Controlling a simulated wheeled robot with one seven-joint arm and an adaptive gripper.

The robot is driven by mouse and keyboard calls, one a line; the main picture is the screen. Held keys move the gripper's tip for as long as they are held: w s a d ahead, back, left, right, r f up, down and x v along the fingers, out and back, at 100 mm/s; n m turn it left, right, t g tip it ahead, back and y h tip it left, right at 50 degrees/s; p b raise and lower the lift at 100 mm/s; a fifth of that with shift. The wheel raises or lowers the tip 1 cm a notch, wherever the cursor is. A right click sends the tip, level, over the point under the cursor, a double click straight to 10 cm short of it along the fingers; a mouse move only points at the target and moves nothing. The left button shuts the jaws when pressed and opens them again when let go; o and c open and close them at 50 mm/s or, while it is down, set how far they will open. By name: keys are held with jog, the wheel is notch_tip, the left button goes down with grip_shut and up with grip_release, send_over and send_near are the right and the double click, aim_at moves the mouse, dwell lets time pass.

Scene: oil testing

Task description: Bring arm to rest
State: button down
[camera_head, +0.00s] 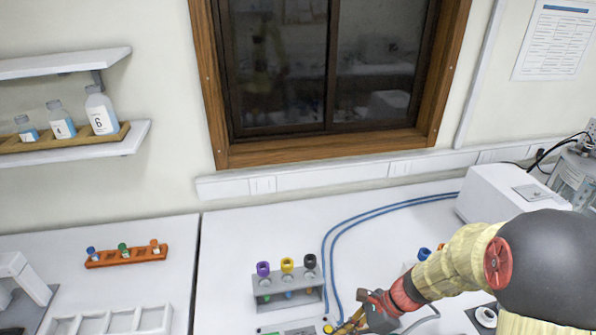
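My arm reaches in from the right, with a cream sleeve, a black joint cover and red parts. My gripper (347,325) is at the bottom edge of the head view, low over the white bench and just right of and nearer than the grey tube rack. Its fingers are small and partly cut off by the frame edge. I cannot tell whether they are open or shut, or whether they hold anything. A yellow round part (328,329) shows right beside the fingertips.
A grey rack (262,303) holds tubes with purple, yellow and black caps. Blue hoses (335,235) curve behind my gripper. A white machine (500,190) stands back right. An orange rack (128,257) and white tray (110,322) are on the left bench. Bottles stand on a wall shelf (130,140).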

jog(key=s+d+r+n+t+h+b, duration=0.6)
jog(key=s+r+n+b, duration=0.5)
jog(key=n, duration=0.7)
notch_tip(320, 180, up, 3)
jog(key=shift+s+d+f+n+h+b, duration=0.1)
jog(key=shift+s+d+n+h+b, duration=0.25)
jog(key=shift+d+h+b, duration=0.35)
